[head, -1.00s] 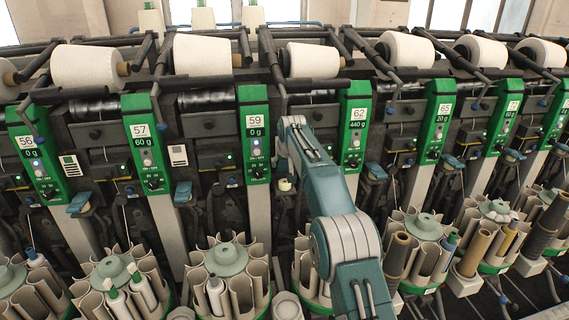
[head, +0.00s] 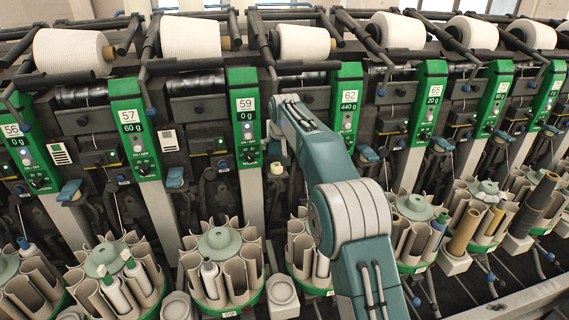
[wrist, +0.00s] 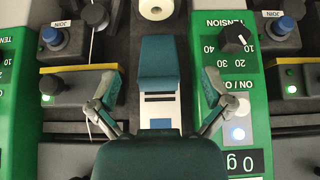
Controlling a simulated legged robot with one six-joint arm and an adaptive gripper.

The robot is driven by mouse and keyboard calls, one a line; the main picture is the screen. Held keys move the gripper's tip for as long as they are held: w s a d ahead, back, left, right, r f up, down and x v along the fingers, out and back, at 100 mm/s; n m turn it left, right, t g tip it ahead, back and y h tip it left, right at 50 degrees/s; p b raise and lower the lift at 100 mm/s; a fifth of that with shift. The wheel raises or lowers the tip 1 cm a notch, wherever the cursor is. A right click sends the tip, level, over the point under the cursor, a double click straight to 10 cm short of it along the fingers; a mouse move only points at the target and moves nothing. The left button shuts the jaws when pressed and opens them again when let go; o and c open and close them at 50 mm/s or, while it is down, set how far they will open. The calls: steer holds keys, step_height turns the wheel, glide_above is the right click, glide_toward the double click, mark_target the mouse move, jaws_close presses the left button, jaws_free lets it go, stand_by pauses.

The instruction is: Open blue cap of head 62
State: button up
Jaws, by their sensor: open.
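Head 62 is marked by a green panel (head: 348,100) reading 440 g, just right of my arm in the head view. My gripper (wrist: 160,73) is open, with its fingers spread left and right in the wrist view. A teal-blue cap (wrist: 160,62) shows between the fingers, with a white and blue label below it. I see no finger clearly touching it, and I cannot tell which head it belongs to. The panel (wrist: 232,100) on the right reads 0 g, like head 59 (head: 246,120). In the head view my arm hides most of the gripper.
A white ring-shaped part (wrist: 155,9) lies beyond the cap. Tube carousels (head: 222,238) stand along the front, and yarn cones (head: 304,43) sit above.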

steer(key=s+d, duration=0.2)
steer(key=s, duration=0.8)
stand_by(1.0)
